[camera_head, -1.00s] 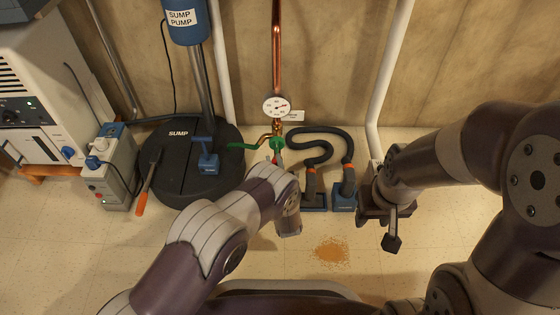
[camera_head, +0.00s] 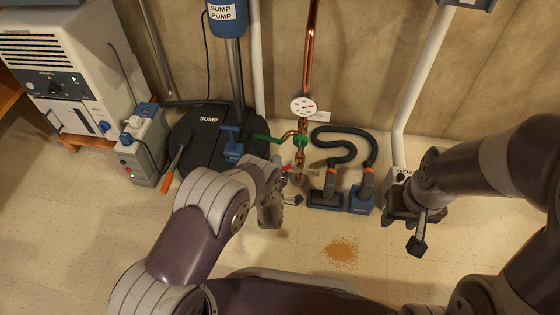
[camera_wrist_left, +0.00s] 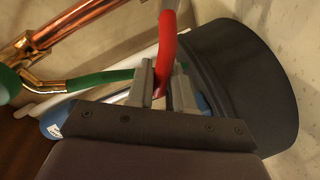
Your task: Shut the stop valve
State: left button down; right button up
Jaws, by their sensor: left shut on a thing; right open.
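A red lever (camera_wrist_left: 167,45) shows close up in the left wrist view. My left gripper (camera_wrist_left: 163,84) is shut on that lever, with one grey finger on each side of it. In the head view my left wrist covers most of the lever, and its angle to the pipe is hard to tell. My right gripper (camera_head: 419,232) is open and empty, right of the vacuum heads and apart from the valve.
A green hose (camera_head: 270,138) runs left from the valve to the black sump lid (camera_head: 205,125). A white pipe (camera_head: 420,75) stands at right. Brown granules (camera_head: 341,250) lie on open floor.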

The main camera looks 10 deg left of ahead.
pick_arm(q)
jog(key=shift+a+f+n+h+b, duration=0.25)
jog(key=shift+f+n+b, duration=0.15)
jog(key=shift+f+n, duration=0.5)
jog(key=shift+a+f+n+h+b, duration=0.3)
jog(key=shift+f+n+b, duration=0.05)
jog(key=shift+f+n, duration=0.5)
jog(key=shift+a+f+n+h+b, duration=0.25)
jog(key=shift+f+n+b, duration=0.15)
jog(key=shift+f+n, duration=0.5)
pick_arm(e)
jog(key=shift+f, duration=1.25)
pick_arm(q)
jog(key=c, duration=1.2)
grip_release()
jog(key=shift+o, duration=0.2)
